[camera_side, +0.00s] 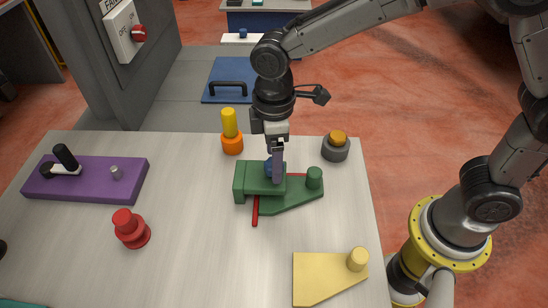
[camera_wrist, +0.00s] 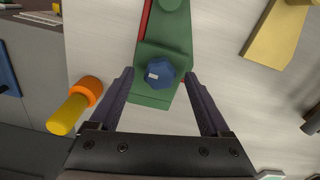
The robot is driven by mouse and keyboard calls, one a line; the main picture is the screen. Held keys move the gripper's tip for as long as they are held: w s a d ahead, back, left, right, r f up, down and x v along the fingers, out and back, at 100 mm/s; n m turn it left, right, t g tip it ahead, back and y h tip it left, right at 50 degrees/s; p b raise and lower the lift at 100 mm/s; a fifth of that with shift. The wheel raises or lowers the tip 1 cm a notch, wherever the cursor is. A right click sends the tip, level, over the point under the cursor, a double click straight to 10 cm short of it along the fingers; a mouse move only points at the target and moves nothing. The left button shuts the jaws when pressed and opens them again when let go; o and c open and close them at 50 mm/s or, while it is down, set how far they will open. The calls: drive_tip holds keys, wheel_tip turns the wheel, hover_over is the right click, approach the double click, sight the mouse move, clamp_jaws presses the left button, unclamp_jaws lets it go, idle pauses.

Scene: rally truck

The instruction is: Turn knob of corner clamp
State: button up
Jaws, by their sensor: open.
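In the wrist view the faceted blue knob (camera_wrist: 159,72) sits on the green clamp body (camera_wrist: 152,97), between and a little beyond my fingertips. My gripper (camera_side: 276,180) points down over the clamp. In the wrist view my gripper (camera_wrist: 158,76) is open, with one finger to each side of the knob and visible gaps.
An orange-and-yellow peg (camera_side: 231,140) stands behind the clamp, and a grey-and-orange button (camera_side: 336,147) stands at back right. A yellow plate (camera_side: 318,280) lies in front right. A red knob-shaped piece (camera_side: 130,230) and a purple board (camera_side: 92,186) are at left. The front middle is clear.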

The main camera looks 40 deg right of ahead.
drive_tip(key=shift+f, duration=0.45)
clamp_jaws()
drive_tip(key=shift+m, duration=0.4)
drive_tip(key=m, duration=0.4)
drive_tip(key=shift+m, duration=0.3)
drive_tip(key=m, duration=0.5)
drive_tip(key=shift+r, duration=0.15)
drive_tip(key=shift+m, duration=0.4)
drive_tip(key=shift+w, duration=0.1)
